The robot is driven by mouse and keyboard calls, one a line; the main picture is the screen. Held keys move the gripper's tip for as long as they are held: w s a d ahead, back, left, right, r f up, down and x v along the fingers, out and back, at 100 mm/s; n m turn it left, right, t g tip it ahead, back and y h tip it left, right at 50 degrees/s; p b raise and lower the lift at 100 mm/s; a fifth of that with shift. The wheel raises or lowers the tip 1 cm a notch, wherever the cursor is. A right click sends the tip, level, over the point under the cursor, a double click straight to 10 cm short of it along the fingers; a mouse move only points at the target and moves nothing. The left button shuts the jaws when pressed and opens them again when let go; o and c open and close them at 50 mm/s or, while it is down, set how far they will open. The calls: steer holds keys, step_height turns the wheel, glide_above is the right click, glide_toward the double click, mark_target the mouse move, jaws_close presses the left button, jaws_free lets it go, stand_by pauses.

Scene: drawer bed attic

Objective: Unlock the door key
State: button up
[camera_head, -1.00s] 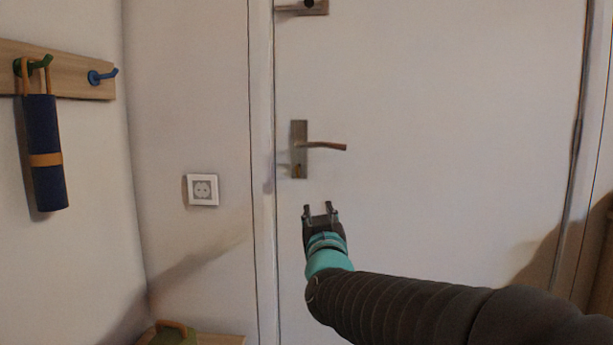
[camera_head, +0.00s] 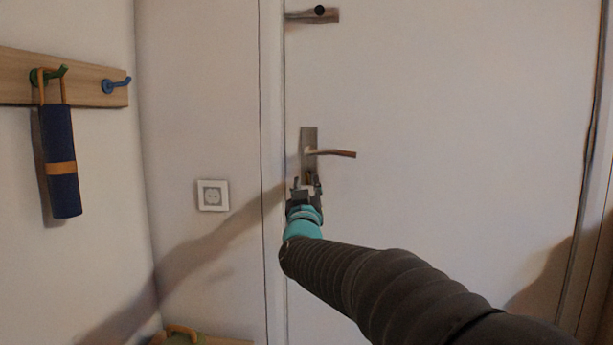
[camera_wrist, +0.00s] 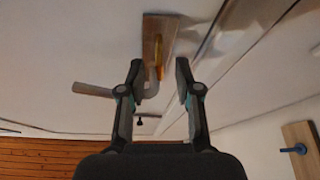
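The white door (camera_head: 440,130) is shut and carries a metal plate (camera_head: 308,135) with a lever handle (camera_head: 332,153) pointing right. A small brassy key (camera_head: 309,176) shows low on the plate, partly hidden by my gripper (camera_head: 307,182). In the wrist view the picture is turned over: the plate (camera_wrist: 152,32), the yellow-orange key (camera_wrist: 160,58) and the handle (camera_wrist: 95,90) show beyond my gripper (camera_wrist: 159,65). Its two fingers are apart, one on each side of the key in the picture. I cannot tell whether they reach it or touch it.
A second metal fitting with a dark knob (camera_head: 319,11) is higher on the door.

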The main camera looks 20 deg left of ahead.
mark_target(307, 182)
steer(key=shift+x, duration=1.55)
jaws_close()
